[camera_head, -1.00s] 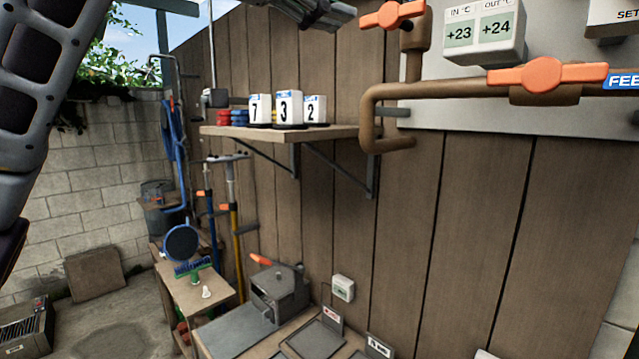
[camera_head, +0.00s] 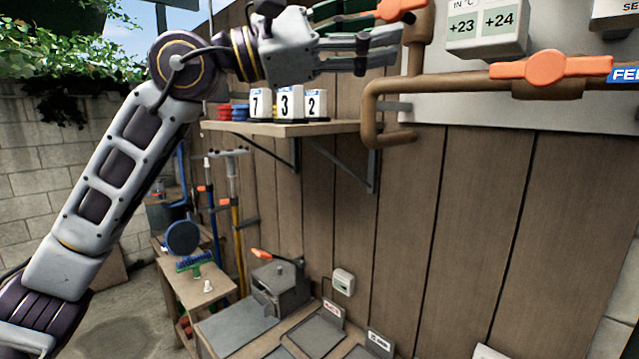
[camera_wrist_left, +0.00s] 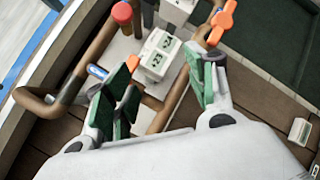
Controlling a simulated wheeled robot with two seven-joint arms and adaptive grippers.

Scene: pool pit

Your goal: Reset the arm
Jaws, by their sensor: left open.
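My left gripper (camera_head: 385,35) is in the upper middle of the head view, on the arm that rises from the lower left. Its fingers point right, in front of the brown pipe and close to the upper orange valve handle (camera_head: 402,8). In the left wrist view its green-padded fingers (camera_wrist_left: 165,95) stand apart with nothing between them. Beyond them are the pipes and the thermometer box (camera_wrist_left: 160,52). Whether a finger touches the handle or pipe cannot be told. My right gripper is not in view.
A shelf (camera_head: 330,130) with number cards (camera_head: 285,104) is just below the gripper. A brown pipe (camera_head: 440,88) with a second orange handle (camera_head: 550,68) runs along the wall to the right. A grey box (camera_head: 280,288) stands on the bench below. Open air lies before the plank wall.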

